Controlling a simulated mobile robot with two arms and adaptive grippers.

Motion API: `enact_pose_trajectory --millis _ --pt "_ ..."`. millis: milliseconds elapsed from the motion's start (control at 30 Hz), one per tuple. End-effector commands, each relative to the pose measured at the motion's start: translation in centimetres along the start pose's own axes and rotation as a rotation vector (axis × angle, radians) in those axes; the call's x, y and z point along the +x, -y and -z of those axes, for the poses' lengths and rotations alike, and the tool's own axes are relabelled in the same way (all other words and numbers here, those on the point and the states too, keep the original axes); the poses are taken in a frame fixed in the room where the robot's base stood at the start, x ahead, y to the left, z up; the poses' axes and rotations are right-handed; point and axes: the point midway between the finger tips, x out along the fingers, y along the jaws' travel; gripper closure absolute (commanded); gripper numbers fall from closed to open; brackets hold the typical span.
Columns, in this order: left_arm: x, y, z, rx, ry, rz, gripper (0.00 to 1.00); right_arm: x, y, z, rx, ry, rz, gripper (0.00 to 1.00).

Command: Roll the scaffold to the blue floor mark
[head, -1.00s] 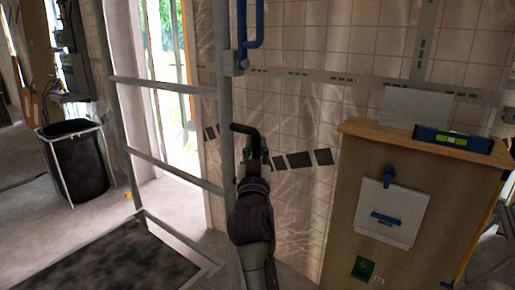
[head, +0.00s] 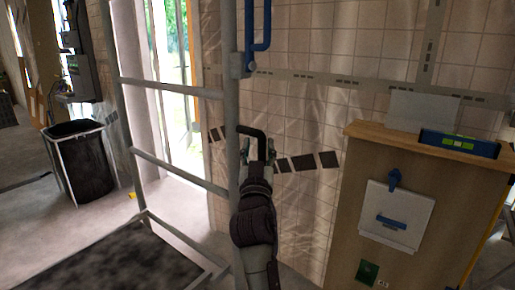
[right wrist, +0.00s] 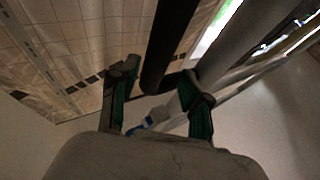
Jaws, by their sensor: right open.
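The scaffold (head: 172,158) is a grey tube frame at the left of the head view, with a dark platform (head: 110,262) low down. A black bent handle (head: 251,131) sticks out from its near upright post. My right gripper (head: 257,150) is at this handle. In the right wrist view the right gripper's fingers (right wrist: 160,82) are apart, and the black handle bar (right wrist: 168,45) appears between them. I cannot tell whether the fingers touch it. My left gripper is out of view. No blue floor mark shows in these frames.
A wooden cabinet (head: 345,215) stands at the right, with a blue spirit level (head: 459,143) on top. A black bin (head: 82,165) stands at the left. A tiled wall (head: 300,115) is behind; pale floor shows at left.

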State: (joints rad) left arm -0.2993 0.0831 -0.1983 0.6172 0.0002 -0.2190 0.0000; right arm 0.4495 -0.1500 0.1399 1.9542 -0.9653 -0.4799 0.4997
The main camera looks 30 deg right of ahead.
Motion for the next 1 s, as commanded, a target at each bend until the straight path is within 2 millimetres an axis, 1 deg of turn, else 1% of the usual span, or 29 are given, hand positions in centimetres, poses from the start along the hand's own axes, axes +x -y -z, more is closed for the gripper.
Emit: enact_pose_trajectory --millis 67,167,400,500,600,700,1000 --pt "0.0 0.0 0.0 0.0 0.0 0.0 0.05 0.2 0.0 0.6 0.001 -0.004 -0.001 0.53" --pt "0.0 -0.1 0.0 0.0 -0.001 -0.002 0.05 0.8 0.0 2.0 0.003 -0.007 -0.001 0.53" --pt "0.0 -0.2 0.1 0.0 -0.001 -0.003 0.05 2.6 0.0 6.7 0.006 -0.014 -0.002 0.53" --pt "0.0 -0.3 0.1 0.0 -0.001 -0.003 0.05 3.2 0.0 8.0 0.004 -0.01 0.0 0.53" --pt "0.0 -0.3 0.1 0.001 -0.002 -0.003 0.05 3.6 0.1 8.9 0.004 -0.008 0.0 0.53" --pt "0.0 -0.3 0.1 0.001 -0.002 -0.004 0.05 3.8 0.1 9.3 0.002 -0.006 0.002 0.53" --pt "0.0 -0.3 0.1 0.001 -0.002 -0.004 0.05 3.8 0.2 9.3 0.002 -0.003 0.003 0.53"
